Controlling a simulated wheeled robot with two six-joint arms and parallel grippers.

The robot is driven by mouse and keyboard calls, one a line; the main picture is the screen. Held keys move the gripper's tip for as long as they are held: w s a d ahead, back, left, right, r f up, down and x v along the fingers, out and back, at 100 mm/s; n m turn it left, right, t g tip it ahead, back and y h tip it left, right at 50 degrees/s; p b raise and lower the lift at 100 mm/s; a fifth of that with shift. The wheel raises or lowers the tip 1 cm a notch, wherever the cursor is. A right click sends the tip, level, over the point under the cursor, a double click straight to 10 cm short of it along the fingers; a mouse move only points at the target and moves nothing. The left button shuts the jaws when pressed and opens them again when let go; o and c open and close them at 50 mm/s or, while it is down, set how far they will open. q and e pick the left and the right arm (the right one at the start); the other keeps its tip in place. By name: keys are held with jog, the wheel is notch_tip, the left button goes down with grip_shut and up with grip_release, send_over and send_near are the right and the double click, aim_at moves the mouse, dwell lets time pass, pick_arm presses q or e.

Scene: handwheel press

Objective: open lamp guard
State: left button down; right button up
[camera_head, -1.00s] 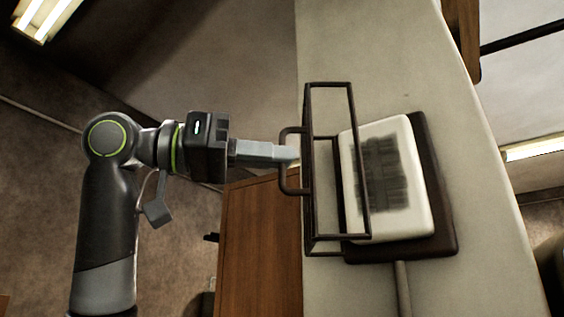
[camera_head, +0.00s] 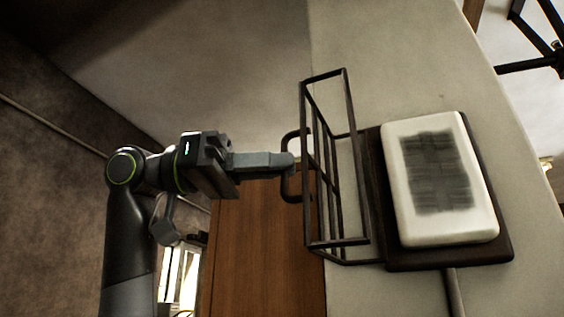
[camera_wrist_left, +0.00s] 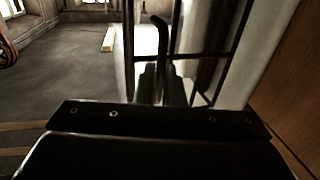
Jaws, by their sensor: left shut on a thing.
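The lamp guard (camera_head: 308,240) is a dark wire cage in the head view, swung out to the left of the white lamp (camera_head: 399,160). The lamp sits on a dark backplate (camera_head: 375,170) on the pale wall, its face uncovered by the bars. My left gripper (camera_head: 288,162) is shut on the guard's dark handle (camera_head: 287,190), which stands on the cage's left side. In the left wrist view, the guard's bars (camera_wrist_left: 200,56) and the curved handle (camera_wrist_left: 161,22) show ahead of the gripper. The fingertips partly hide the handle. My right gripper is not in view.
The lamp is mounted on a pale wall panel (camera_head: 420,60), with a thin conduit (camera_head: 454,290) running down from it. A brown wooden door or panel (camera_head: 265,240) stands below the left gripper. Open room lies to the left of the guard.

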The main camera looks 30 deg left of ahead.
pick_arm(q)
jog(key=shift+w+a, duration=0.15)
jog(key=shift+a, duration=0.1)
jog(key=c, duration=1.5)
grip_release()
jog(key=shift+w+d, duration=0.1)
jog(key=shift+c, duration=0.2)
jog(key=b+v, duration=0.2)
jog(key=v, duration=1.5)
jog(key=shift+a, duration=0.2)
